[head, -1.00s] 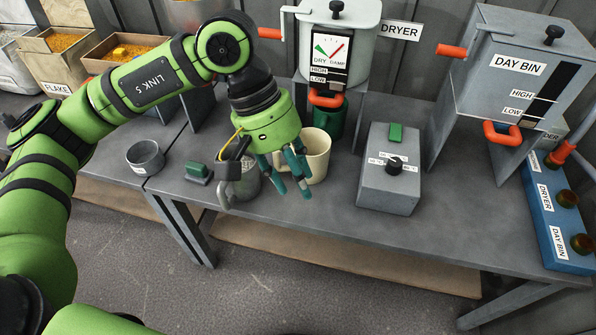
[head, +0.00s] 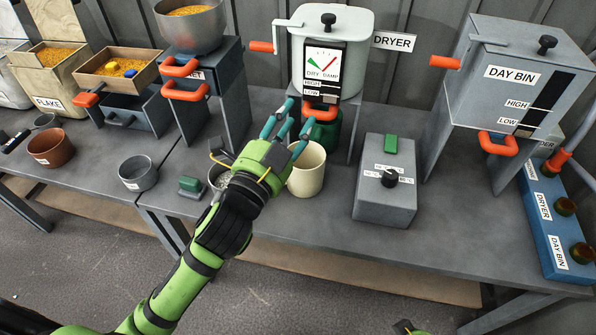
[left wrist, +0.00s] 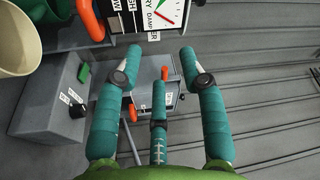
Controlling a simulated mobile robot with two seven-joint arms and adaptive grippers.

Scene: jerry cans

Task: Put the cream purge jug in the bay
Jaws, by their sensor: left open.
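The cream jug (head: 307,170) stands upright on the grey bench, in front of the dryer, with its open mouth up. In the left wrist view the cream jug (left wrist: 22,38) shows at the top left, partly cut off by the frame. My left gripper (head: 286,122) is open and empty, its teal fingers pointing up toward the dryer's lower front. It is just left of and above the jug in the head view; I cannot tell whether it touches it. In the left wrist view the fingers (left wrist: 158,72) are spread apart. I cannot tell which place is the bay.
The dryer (head: 340,48) with orange handles and a green container (head: 326,132) are behind the jug. A grey switch box (head: 385,200) is to its right, the day bin (head: 510,85) farther right. A grey cup (head: 138,173) is left. The bench's front middle is clear.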

